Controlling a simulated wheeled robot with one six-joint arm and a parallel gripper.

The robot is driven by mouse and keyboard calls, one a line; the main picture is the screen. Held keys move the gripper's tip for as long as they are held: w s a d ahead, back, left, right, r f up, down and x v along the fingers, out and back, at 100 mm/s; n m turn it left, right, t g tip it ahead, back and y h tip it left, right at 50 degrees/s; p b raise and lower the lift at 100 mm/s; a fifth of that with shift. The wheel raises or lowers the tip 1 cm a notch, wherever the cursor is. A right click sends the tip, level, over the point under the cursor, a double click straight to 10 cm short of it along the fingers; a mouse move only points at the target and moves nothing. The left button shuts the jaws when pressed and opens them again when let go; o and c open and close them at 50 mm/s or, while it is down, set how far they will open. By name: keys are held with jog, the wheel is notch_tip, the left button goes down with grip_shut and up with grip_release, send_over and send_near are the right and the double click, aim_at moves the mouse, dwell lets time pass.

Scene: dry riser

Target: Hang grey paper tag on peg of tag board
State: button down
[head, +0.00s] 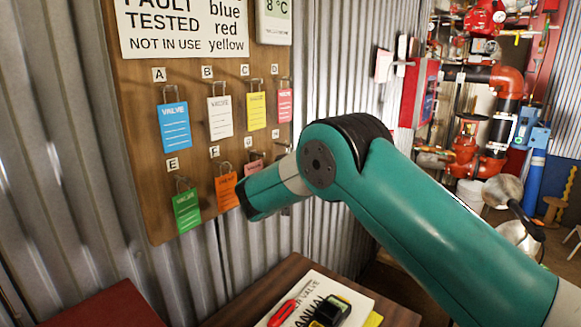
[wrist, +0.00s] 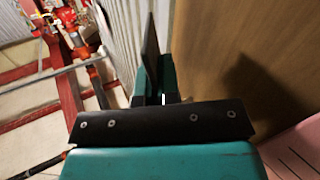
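The wooden tag board (head: 140,120) hangs on the corrugated wall in the head view; it also fills the right of the wrist view (wrist: 240,60). Its upper row holds blue (head: 174,127), white (head: 220,118), yellow (head: 256,111) and pink (head: 285,105) tags. Its lower row shows green (head: 187,210) and orange (head: 226,191) tags and part of a pink one (head: 253,168). My arm hides the board's lower right. In the wrist view my gripper (wrist: 154,85) is beside the board. A thin dark sheet, apparently the grey paper tag (wrist: 150,45), stands edge-on between its fingers.
A table (head: 265,285) below the board carries a manual (head: 318,300), a red-handled tool (head: 282,312) and a black-and-green device (head: 331,311). Red pipes and valves (head: 480,120) stand at the right. A pink tag (wrist: 295,150) is close to my gripper in the wrist view.

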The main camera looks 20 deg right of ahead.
dwell(0.3)
jog(key=c, duration=1.3)
grip_release()
jog(key=shift+o, duration=0.2)
jog(key=b+v, duration=0.5)
jog(key=v, duration=1.2)
jog(key=s+d+f+n+g+y+p, duration=0.1)
jog(key=s+d+f+g+y+p, duration=0.1)
jog(key=s+d+g+y, duration=0.55)
jog(key=s+a+r+n+g+y, duration=0.1)
jog(key=s+n+g, duration=0.2)
jog(key=s, duration=0.6)
jog(key=s+a+r+n+g+y+p, duration=0.1)
jog(key=s+a+n+g, duration=0.1)
jog(key=s, duration=0.7)
jog(key=s+a+r+n+g+y+p, duration=0.1)
jog(key=s+a+n+g+y, duration=0.1)
jog(key=s, duration=0.7)
jog(key=shift+s+r+n+g, duration=0.4)
jog(key=shift+n+g, duration=0.4)
jog(key=shift+g, duration=0.15)
